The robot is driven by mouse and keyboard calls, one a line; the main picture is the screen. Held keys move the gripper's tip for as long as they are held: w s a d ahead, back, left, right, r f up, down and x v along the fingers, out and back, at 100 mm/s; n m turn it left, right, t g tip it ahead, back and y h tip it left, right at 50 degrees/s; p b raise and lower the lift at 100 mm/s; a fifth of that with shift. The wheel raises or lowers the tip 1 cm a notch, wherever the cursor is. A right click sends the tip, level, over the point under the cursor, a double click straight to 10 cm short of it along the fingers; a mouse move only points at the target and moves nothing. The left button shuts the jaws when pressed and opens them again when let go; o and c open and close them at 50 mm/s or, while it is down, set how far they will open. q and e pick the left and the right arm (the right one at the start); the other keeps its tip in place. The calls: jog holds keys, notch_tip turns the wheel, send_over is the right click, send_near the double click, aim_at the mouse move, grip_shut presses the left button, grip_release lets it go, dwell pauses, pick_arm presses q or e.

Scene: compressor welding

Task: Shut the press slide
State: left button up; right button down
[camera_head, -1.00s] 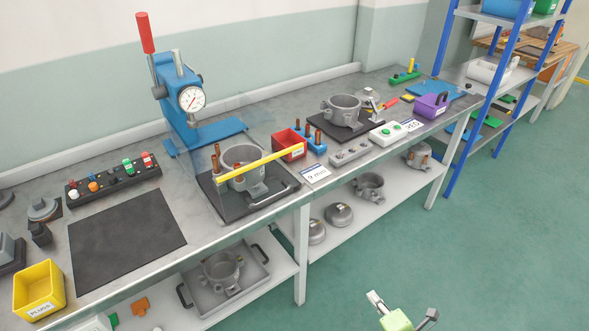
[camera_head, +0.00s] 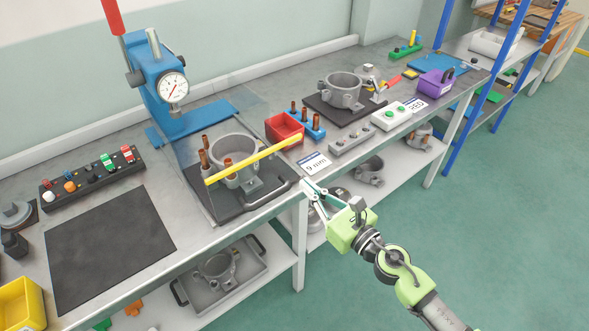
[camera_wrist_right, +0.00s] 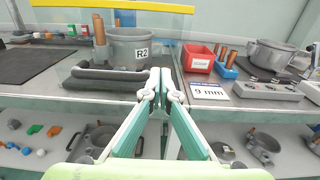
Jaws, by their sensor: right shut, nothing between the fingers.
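The blue press (camera_head: 165,85) stands on the bench with a dial and a red-tipped lever. Its dark slide plate (camera_head: 222,207) sits out toward the bench's front edge, with a bar handle (camera_head: 268,197) along the front. A grey ring-shaped housing (camera_head: 232,150) with copper pins rests on it, marked R2 in the wrist view (camera_wrist_right: 130,48). A clear guard with a yellow top bar (camera_head: 255,162) crosses in front of the housing. My right gripper (camera_head: 308,184) is shut and empty, just right of the handle; its tips (camera_wrist_right: 160,73) appear beside the handle's right end (camera_wrist_right: 108,74). My left gripper is out of view.
A red bin (camera_head: 284,128), blue pin holder (camera_head: 305,121), 9 mm card (camera_head: 315,163) and grey button box (camera_head: 352,138) lie to the right. A lower shelf (camera_head: 262,281) holds more housings. Open floor lies in front.

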aim_at(287, 168)
jog(key=x, duration=0.4)
jog(key=shift+w+a, duration=0.15)
jog(key=shift+w, duration=0.1)
jog(key=shift+w+a+f, duration=0.1)
jog(key=shift+w+a, duration=0.3)
jog(key=shift+w, duration=0.15)
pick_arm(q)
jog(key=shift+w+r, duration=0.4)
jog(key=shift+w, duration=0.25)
